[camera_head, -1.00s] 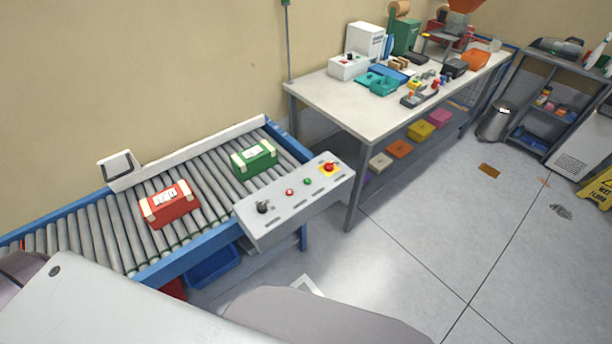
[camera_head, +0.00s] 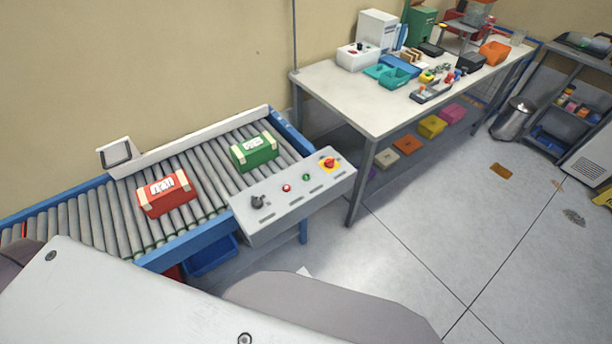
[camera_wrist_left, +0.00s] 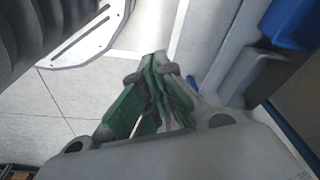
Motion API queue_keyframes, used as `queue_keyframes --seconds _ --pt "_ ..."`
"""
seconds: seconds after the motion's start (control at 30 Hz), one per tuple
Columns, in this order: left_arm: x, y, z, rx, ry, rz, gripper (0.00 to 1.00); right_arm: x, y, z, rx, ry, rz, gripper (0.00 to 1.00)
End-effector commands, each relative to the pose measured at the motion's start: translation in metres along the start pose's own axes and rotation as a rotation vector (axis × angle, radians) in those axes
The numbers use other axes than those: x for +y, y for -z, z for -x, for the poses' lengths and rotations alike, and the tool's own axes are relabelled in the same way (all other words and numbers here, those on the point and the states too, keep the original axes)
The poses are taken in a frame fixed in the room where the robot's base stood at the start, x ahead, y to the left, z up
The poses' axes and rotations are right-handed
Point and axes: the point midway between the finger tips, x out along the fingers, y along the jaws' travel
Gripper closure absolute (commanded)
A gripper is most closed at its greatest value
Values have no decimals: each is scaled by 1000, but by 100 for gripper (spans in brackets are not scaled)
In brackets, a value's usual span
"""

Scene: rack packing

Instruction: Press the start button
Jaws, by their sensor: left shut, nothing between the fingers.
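A grey control panel (camera_head: 292,198) is mounted at the front edge of the roller conveyor (camera_head: 95,218) in the head view. It carries a small green button (camera_head: 306,177), a small red button (camera_head: 286,188), a black knob (camera_head: 257,201) and a red emergency stop on a yellow plate (camera_head: 329,163). No label naming the start button is readable. My left gripper (camera_wrist_left: 160,62) shows only in the left wrist view, shut and empty, with green finger pads. Neither gripper shows in the head view, and the panel buttons do not show in the wrist view.
A red box (camera_head: 166,195) and a green box (camera_head: 254,151) sit on the rollers behind the panel. A cluttered white workbench (camera_head: 370,110) stands to the right. A blue bin (camera_head: 210,256) is below the conveyor. The floor right of the panel is open.

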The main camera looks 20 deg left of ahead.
Motion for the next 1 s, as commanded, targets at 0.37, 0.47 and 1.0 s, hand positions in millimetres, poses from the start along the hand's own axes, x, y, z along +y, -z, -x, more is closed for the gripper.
queue_keyframes --seconds 0.37,0.47,1.0 --pt "-3 50 58 30 1 12 100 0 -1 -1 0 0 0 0" --pt "-4 61 74 38 0 17 100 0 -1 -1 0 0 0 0" --pt "-5 125 179 97 -29 81 100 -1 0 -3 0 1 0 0"
